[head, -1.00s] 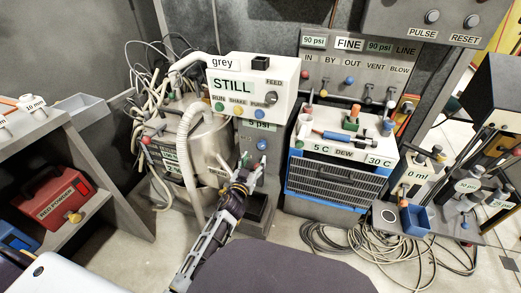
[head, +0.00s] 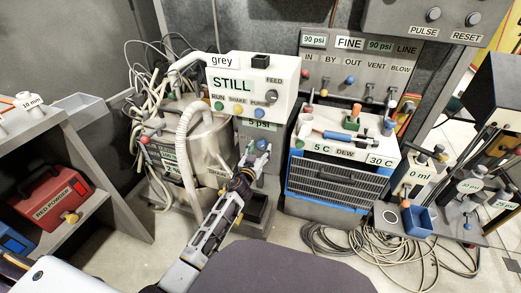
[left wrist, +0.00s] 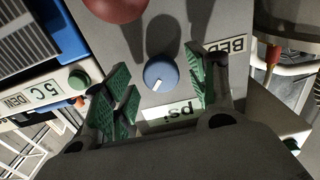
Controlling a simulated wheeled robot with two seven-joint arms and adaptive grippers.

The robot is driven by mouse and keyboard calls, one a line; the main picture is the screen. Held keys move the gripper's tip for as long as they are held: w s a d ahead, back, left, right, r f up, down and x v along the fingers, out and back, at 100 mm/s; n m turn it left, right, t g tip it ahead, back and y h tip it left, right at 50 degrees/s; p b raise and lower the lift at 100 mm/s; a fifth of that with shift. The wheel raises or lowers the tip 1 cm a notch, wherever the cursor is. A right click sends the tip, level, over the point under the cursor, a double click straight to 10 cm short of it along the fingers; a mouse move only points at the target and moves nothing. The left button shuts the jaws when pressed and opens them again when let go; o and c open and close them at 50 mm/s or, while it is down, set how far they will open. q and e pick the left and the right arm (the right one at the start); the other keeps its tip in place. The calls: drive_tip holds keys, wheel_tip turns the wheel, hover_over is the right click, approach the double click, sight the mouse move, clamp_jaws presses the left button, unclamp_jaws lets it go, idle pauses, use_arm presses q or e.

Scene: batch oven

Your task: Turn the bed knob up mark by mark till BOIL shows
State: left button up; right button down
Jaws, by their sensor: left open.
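The blue bed knob (left wrist: 160,75) with a white pointer line sits on a grey panel, beside an upside-down BED label (left wrist: 225,46) and a psi readout (left wrist: 172,114). In the head view the readout (head: 259,126) seems to say 5 psi, above the knob (head: 262,145). My left gripper (head: 255,155) is open in front of that panel. In the left wrist view its green-padded fingers (left wrist: 164,86) stand either side of the knob, with gaps visible. The white box display (head: 232,84) reads STILL. My right gripper is not in view.
A red ball-like part (left wrist: 115,6) is close to the panel in the left wrist view. A steel vessel (head: 208,150) with hoses stands left of the panel. A chiller (head: 338,180) reading 5 C and 30 C stands to the right. Cables lie on the floor.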

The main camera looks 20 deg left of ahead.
use_arm(q)
drive_tip(key=shift+w, duration=0.6)
drive_tip(key=c, duration=1)
drive_tip(key=shift+m, duration=0.6)
drive_tip(key=m, duration=0.3)
drive_tip(key=shift+m, duration=0.3)
drive_tip(key=shift+a+m, duration=0.1)
drive_tip(key=shift+m, duration=2)
